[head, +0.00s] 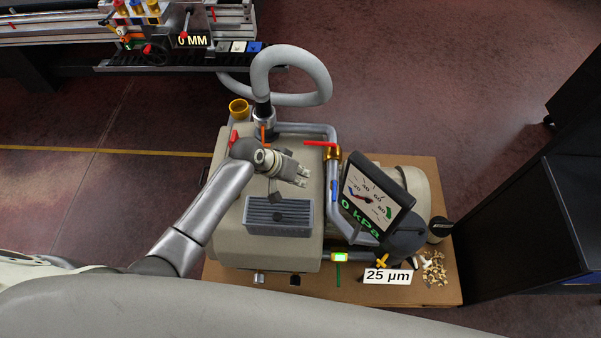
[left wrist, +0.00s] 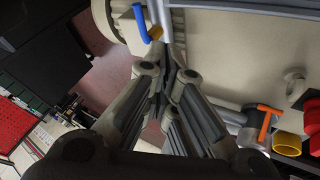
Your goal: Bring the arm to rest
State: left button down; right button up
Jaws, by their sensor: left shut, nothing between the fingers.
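My left arm (head: 205,215) comes in from the lower left in the head view and reaches over the beige vacuum machine. My left gripper (head: 304,178) is above the machine's top, left of the gauge, with its fingers pointing right. In the left wrist view the fingers of the left gripper (left wrist: 170,75) are together with nothing between them. The gripper appears apart from the machine's pipes. My right gripper is not in view.
The machine (head: 228,205) stands on a brown board (head: 440,290). A gauge (head: 375,200) reading 0 kPa, a red-handled valve (head: 320,144) and a grey hose (head: 325,85) are close by. A dark cabinet (head: 530,225) stands right. Open floor (head: 420,70) lies behind.

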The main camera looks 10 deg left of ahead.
pick_arm(q)
jog(key=shift+s+a+r, duration=0.1)
jog(key=shift+s+a, duration=0.05)
jog(key=shift+a, duration=0.05)
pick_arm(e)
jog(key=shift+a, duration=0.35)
